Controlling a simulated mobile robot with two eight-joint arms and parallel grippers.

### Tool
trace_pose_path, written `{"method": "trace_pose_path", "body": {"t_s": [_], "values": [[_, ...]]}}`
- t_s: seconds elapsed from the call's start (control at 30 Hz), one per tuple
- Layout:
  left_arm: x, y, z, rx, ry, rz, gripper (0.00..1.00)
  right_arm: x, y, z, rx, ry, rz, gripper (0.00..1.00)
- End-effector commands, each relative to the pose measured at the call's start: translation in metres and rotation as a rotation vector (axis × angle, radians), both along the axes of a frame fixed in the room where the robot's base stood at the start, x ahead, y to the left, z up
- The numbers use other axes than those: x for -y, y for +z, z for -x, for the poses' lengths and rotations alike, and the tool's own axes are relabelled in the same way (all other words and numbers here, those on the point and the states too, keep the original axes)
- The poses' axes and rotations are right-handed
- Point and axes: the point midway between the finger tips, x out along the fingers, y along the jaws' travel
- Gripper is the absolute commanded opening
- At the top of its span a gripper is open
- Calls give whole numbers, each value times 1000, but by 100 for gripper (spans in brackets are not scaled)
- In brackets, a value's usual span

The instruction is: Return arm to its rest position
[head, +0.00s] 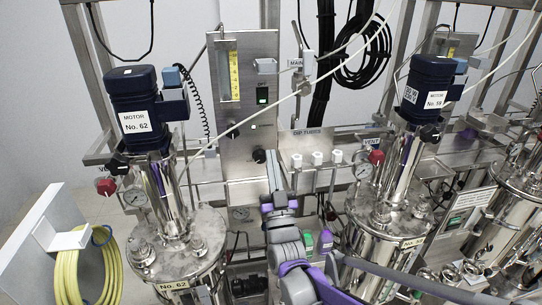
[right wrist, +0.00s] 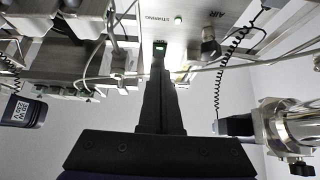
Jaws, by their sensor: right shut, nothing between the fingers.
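My right arm reaches up from the bottom middle of the head view, in grey and purple. Its gripper (head: 275,172) is in front of the lower part of a metal control panel (head: 229,130). The fingers are shut with nothing between them. In the right wrist view the dark closed fingers (right wrist: 160,60) point toward the panel (right wrist: 195,30). The gap between the fingertips and the panel is hard to judge. A black knob (head: 259,156) is just left of the fingertips in the head view, and a green switch (head: 262,96) is higher up. My left gripper is not in view.
A vessel with motor No. 62 (head: 135,108) stands left of the arm, another motor-topped vessel (head: 425,88) right. White dip-tube caps (head: 317,158) are close to the gripper's right. A yellow hose coil (head: 68,275) hangs lower left. Pipes and cables crowd the area.

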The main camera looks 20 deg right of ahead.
Motion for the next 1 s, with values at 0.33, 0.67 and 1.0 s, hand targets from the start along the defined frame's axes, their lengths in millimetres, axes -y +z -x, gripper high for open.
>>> {"method": "trace_pose_path", "body": {"t_s": [0.33, 0.67, 1.0], "values": [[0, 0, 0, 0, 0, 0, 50, 0, 0, 0, 0, 0, 0, 0], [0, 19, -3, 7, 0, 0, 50, -28, -30, 3, -390, 106, -50, 0], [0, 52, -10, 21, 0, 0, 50, -72, -150, 118, -1205, 212, -152, 0]]}}
